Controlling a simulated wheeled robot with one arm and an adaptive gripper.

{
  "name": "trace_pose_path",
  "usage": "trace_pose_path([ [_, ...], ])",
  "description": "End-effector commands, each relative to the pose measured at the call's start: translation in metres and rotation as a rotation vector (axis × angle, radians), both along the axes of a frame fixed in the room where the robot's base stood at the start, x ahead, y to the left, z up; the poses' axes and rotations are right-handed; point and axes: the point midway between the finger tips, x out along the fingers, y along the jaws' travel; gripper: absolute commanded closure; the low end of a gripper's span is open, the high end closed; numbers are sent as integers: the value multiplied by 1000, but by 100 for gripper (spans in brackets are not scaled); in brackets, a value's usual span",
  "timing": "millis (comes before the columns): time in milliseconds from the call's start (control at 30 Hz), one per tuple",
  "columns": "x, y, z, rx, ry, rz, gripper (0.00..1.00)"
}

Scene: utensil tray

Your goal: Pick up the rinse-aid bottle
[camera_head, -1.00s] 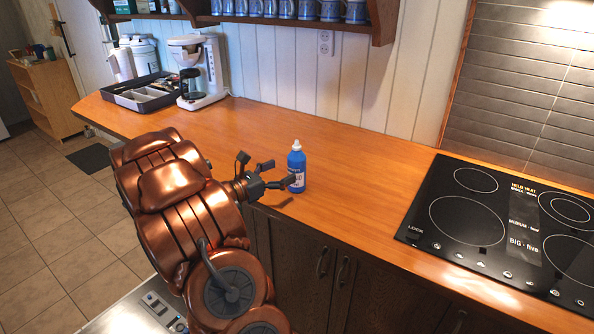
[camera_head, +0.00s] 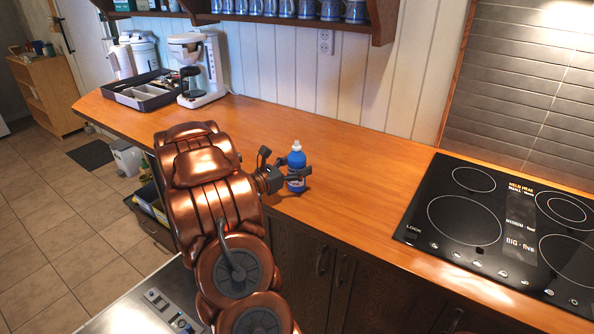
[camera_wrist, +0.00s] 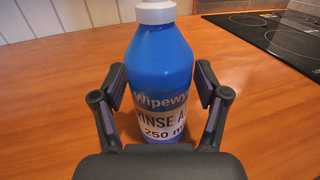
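The rinse-aid bottle (camera_head: 297,168) is blue with a white cap and a white label, and it stands upright on the wooden counter near its front edge. In the wrist view the bottle (camera_wrist: 158,80) is straight ahead and its label partly reads "RINSE A". My gripper (camera_head: 287,168) is at the bottle from the left. In the wrist view my gripper (camera_wrist: 160,90) is open, with one finger on each side of the lower bottle. Gaps show between both fingers and the bottle.
The counter (camera_head: 350,160) is clear around the bottle. A black cooktop (camera_head: 500,225) lies to the right. A grey utensil tray (camera_head: 145,92) and a white coffee maker (camera_head: 200,68) stand at the back left. A shelf with blue mugs (camera_head: 290,10) hangs above.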

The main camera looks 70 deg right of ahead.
Motion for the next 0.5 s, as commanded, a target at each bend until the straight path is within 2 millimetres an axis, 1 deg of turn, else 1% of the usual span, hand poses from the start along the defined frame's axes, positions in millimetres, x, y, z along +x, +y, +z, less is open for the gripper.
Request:
trace_pose_path([
  [33,0,0,0,0,0,0,35],
  [67,0,0,0,0,0,0,39],
  [500,0,0,0,0,0,0,84],
])
